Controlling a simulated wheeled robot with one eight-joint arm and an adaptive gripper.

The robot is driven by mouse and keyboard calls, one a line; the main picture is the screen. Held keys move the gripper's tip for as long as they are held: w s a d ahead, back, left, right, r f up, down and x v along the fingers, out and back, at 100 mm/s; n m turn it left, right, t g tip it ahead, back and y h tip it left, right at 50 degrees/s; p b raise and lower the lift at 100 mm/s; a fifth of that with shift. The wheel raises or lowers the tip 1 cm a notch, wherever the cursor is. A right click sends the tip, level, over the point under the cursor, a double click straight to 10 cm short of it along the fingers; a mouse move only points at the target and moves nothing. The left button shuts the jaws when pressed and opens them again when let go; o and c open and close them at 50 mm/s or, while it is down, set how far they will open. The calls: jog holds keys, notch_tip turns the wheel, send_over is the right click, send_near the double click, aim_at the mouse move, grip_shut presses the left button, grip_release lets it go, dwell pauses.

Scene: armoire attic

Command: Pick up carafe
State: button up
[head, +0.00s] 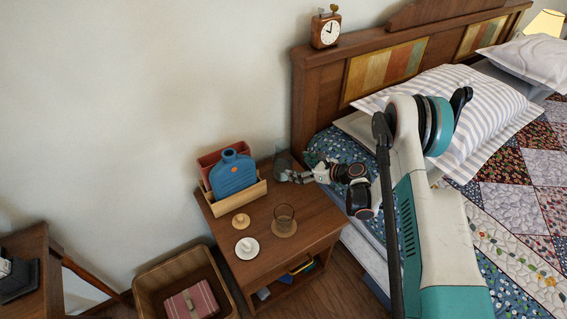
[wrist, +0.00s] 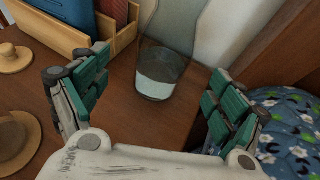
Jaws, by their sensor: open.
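The carafe (wrist: 158,84) is clear glass with a pale layer at its bottom. It stands upright on the nightstand top (head: 256,262), near the back by the wall. In the head view the carafe (head: 282,159) is partly hidden by my gripper (head: 287,176), which reaches in from the right. In the wrist view my gripper (wrist: 158,72) is open, with one green-padded finger on each side of the carafe in the picture. There is a visible gap on both sides, and neither finger appears to touch it. How deep the carafe sits between the fingers is hard to tell.
A wooden holder (head: 246,198) with a blue bottle (head: 233,175) stands left of the carafe.

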aim_at(290, 165)
jog(key=b+x, duration=0.1)
jog(key=x, duration=0.3)
jog(key=shift+f, duration=0.2)
jog(key=b+x, duration=0.1)
jog(key=x, duration=0.1)
jog(key=b+x, duration=0.1)
jog(key=x, duration=0.1)
jog(key=shift+w+f, duration=0.15)
jog(key=shift+w, duration=0.3)
jog(key=shift+w+a, duration=0.25)
jog(key=shift+a, duration=0.05)
jog(key=c, duration=1.7)
jog(key=shift+c, duration=0.2)
jog(key=shift+r, duration=0.2)
